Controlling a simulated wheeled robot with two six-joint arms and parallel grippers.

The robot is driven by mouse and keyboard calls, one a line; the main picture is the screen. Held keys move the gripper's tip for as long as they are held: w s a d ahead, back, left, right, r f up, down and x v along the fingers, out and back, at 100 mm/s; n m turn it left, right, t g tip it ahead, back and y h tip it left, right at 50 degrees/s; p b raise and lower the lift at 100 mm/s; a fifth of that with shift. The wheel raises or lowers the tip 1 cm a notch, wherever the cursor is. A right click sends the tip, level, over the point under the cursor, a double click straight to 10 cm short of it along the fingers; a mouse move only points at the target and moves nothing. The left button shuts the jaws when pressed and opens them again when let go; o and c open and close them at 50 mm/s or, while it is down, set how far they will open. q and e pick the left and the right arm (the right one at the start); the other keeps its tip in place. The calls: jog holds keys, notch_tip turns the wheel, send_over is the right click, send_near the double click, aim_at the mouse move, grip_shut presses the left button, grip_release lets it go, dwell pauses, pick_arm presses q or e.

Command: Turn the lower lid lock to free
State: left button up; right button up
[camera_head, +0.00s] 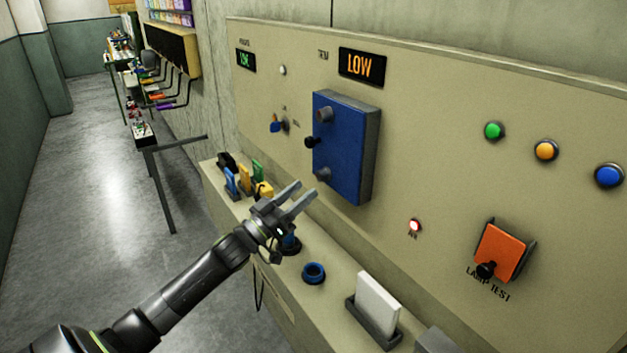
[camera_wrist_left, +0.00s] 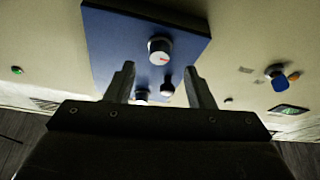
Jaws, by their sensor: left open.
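A blue lid (camera_head: 345,160) stands on the beige wall panel. Its lower lid lock (camera_head: 322,174) is a round grey knob near the bottom edge. In the left wrist view, which is upside down, this lock (camera_wrist_left: 160,48) shows a pale face with a red mark. The upper lid lock (camera_head: 325,114) is near the top, with a black handle knob (camera_head: 312,142) between them at the lid's left edge. My left gripper (camera_head: 306,190) is open and empty, just below and left of the lower lock, apparently apart from it. My right gripper is not in view.
Below the panel a ledge (camera_head: 330,303) holds a blue ring (camera_head: 314,273), a white block in a holder (camera_head: 376,303) and several coloured pieces. An orange lamp-test flap (camera_head: 501,250) and several round buttons sit on the right. The aisle floor (camera_head: 110,200) is clear on the left.

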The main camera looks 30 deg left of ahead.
aim_at(318, 177)
pick_arm(q)
jog(key=shift+p+x, duration=0.75)
jog(key=shift+x, duration=1.6)
jog(key=c, duration=1)
